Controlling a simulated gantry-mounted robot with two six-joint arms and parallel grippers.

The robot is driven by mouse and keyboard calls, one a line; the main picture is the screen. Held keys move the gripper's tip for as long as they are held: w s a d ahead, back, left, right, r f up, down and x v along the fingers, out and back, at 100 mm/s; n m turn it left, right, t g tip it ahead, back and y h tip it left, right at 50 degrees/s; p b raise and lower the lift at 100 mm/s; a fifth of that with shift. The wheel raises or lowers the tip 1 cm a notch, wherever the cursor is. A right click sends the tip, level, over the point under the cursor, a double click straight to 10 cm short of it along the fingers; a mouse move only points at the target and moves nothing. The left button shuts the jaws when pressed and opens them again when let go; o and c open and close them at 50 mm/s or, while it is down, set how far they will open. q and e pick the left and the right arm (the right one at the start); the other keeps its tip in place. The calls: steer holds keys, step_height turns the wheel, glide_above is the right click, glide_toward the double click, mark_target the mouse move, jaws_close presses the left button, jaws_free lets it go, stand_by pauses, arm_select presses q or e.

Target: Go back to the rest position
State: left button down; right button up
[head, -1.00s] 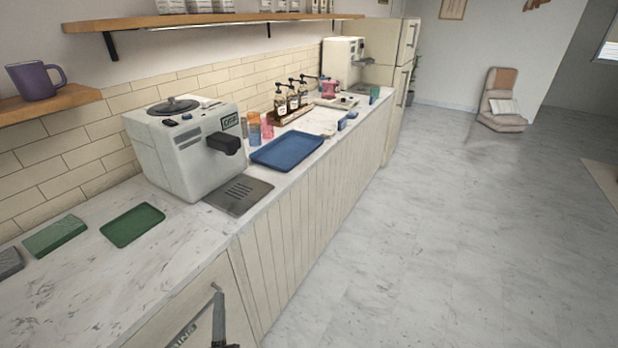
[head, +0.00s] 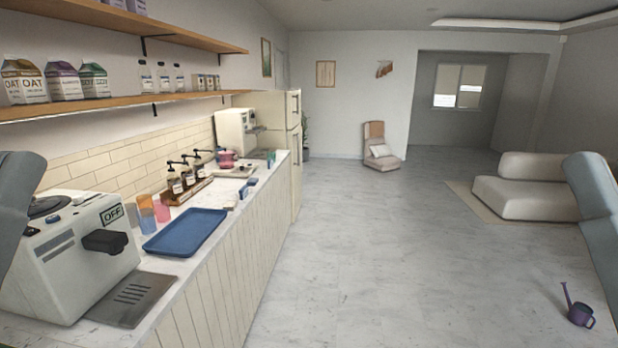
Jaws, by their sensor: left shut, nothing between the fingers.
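Neither gripper's fingers show in the head view now. A grey-blue link of my left arm (head: 15,205) cuts across the left edge, in front of the white coffee machine (head: 75,250). A similar link of my right arm (head: 598,215) stands at the right edge over the floor. The ends of both arms lie outside the frame.
The counter holds a blue tray (head: 186,232), an orange cup (head: 146,212), pump bottles (head: 175,180) and a second machine (head: 236,134). Shelves (head: 130,98) hang above. The floor (head: 385,255) is mostly clear, with a purple watering can (head: 580,314) and a couch (head: 530,190) at right.

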step_height(320, 180, up, 38)
steer(key=p, duration=3.6)
steer(key=shift+p, duration=0.35)
